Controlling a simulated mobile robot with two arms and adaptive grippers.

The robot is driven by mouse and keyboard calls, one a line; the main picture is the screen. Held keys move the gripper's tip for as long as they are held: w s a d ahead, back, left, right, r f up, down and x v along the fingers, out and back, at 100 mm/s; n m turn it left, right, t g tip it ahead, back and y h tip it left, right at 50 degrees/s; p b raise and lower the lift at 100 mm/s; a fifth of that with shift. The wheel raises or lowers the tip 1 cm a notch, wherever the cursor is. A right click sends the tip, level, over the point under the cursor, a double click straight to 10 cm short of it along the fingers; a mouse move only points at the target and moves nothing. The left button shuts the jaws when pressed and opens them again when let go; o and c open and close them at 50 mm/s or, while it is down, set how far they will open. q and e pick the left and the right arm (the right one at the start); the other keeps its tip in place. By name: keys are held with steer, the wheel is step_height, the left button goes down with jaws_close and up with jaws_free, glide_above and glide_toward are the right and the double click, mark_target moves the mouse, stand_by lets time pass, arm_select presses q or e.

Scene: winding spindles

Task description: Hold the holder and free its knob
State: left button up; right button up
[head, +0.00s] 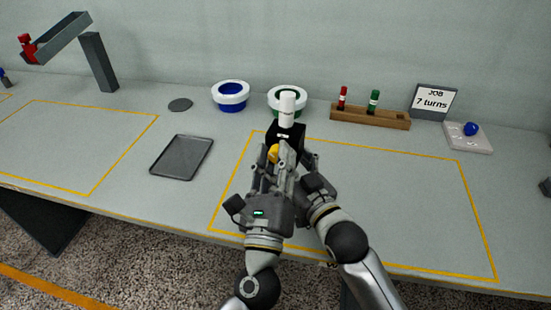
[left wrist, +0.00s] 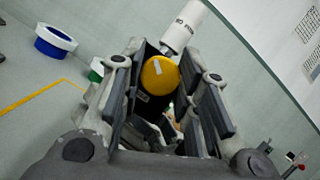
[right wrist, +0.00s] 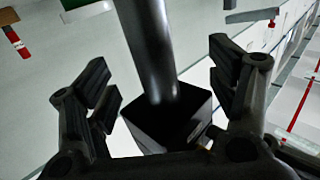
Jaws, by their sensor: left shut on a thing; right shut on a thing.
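The holder (head: 287,132) is a black block that stands upright near the back edge of the right yellow outline, with a white cylinder (head: 286,108) on top. Its yellow knob (head: 273,153) faces me. The knob (left wrist: 160,76) sits between the fingers of my left gripper (left wrist: 165,95), which is shut on it. My right gripper (head: 306,163) is shut on the holder at its right side. In the right wrist view the holder's black block (right wrist: 165,122) and a dark round post (right wrist: 150,50) lie between the fingers; the exact contact is hidden.
Behind stand a blue-centred ring bowl (head: 230,96) and a green one (head: 288,92). A wooden rack (head: 370,117) holds a red and a green spindle. A job sign reads "7 turns" (head: 433,101). A grey tray (head: 181,158) lies left.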

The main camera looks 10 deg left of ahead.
arm_select(q)
steer(key=shift+d+n+g+y, duration=0.15)
steer(key=shift+n+y, duration=0.2)
steer(key=shift+n, duration=0.5)
steer(key=shift+n+g+y, duration=0.15)
steer(key=shift+n+y, duration=0.2)
steer(key=shift+n, duration=0.5)
steer(key=o, duration=1)
steer(key=v, duration=1.2)
steer(key=shift+s+r, duration=0.1)
steer(key=shift+r, duration=0.05)
